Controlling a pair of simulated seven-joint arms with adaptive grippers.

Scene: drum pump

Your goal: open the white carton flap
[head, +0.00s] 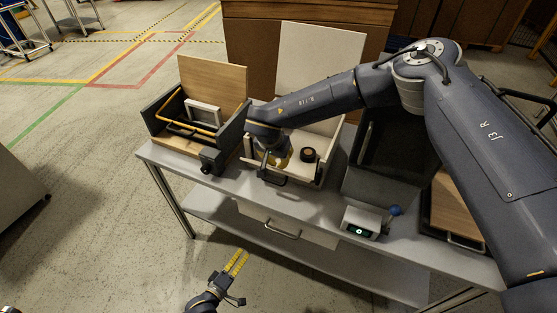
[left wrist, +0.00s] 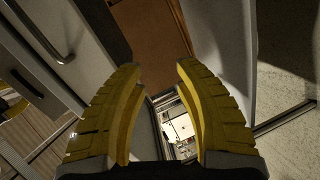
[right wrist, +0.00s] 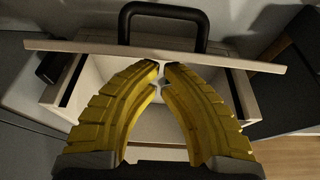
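The white carton (head: 318,170) sits mid-bench, its tall white flap (head: 320,70) standing upright at the back. A dark round object (head: 308,154) lies inside. My right gripper (head: 272,165) reaches down at the carton's front left, near the black handle (head: 270,179). In the right wrist view its fingertips (right wrist: 161,68) nearly meet beside a thin white panel edge (right wrist: 230,62), with the handle (right wrist: 165,8) beyond. I cannot tell whether they touch the panel, and nothing is clearly held. My left gripper (head: 238,262) is low in front of the bench; its fingers (left wrist: 157,68) are apart and empty.
A grey box with an open wooden lid (head: 212,82) stands on the left of the bench. To the right are a dark case (head: 385,150), a small device with a green display (head: 362,222) and a wooden-topped box (head: 455,212). Open floor lies at left.

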